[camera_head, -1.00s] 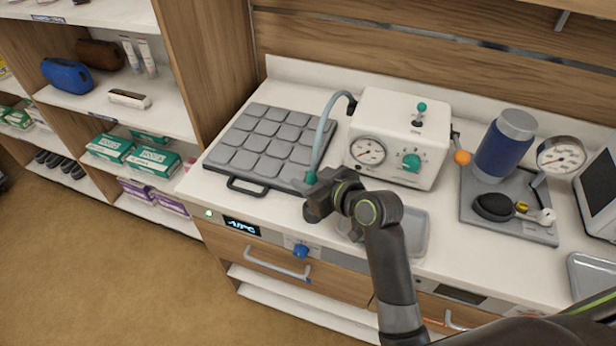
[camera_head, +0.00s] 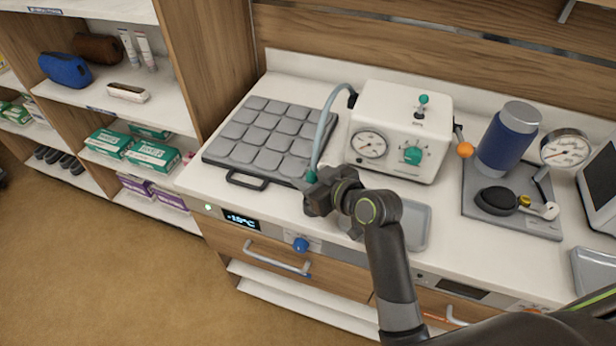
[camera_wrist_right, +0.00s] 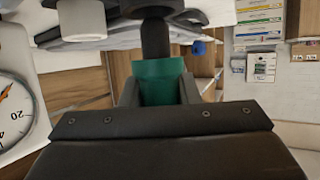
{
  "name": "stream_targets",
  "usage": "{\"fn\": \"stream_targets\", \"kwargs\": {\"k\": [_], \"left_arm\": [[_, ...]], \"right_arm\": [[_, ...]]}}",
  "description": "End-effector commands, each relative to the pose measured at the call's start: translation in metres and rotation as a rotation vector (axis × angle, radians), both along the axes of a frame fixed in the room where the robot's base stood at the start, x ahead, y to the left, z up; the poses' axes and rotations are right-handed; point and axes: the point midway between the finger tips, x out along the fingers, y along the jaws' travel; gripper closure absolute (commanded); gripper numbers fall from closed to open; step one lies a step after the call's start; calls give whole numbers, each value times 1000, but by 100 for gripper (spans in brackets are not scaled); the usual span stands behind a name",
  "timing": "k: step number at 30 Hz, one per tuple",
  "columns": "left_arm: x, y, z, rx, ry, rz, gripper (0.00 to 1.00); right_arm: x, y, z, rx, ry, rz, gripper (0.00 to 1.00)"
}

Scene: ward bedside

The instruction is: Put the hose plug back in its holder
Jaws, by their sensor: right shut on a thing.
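The hose (camera_head: 324,130) is pale grey-blue and arches from the back left of the white gauge box (camera_head: 400,132) down to my right gripper (camera_head: 312,186). The gripper is shut on the green hose plug (camera_head: 310,177), above the counter's front part. In the right wrist view the green plug (camera_wrist_right: 160,82) sits between the jaws, with a black stem running up from it. In the head view the gripper hides most of the plug. I cannot make out the plug's holder for certain. My left gripper is out of view.
A dark pad of grey squares (camera_head: 262,138) lies left of the gripper. A grey tray (camera_head: 415,228) is partly behind my right arm. A blue bottle (camera_head: 502,145) and a round gauge (camera_head: 565,150) stand right. A blue knob (camera_head: 300,244) is on the counter front.

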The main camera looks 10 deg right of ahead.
Motion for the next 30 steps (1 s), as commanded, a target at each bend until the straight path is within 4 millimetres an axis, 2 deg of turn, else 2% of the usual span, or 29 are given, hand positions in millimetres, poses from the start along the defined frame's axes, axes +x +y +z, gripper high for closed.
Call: {"fn": "stream_targets", "kwargs": {"k": [30], "left_arm": [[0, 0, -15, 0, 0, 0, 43]], "right_arm": [[0, 0, -21, 0, -1, 0, 93]]}}
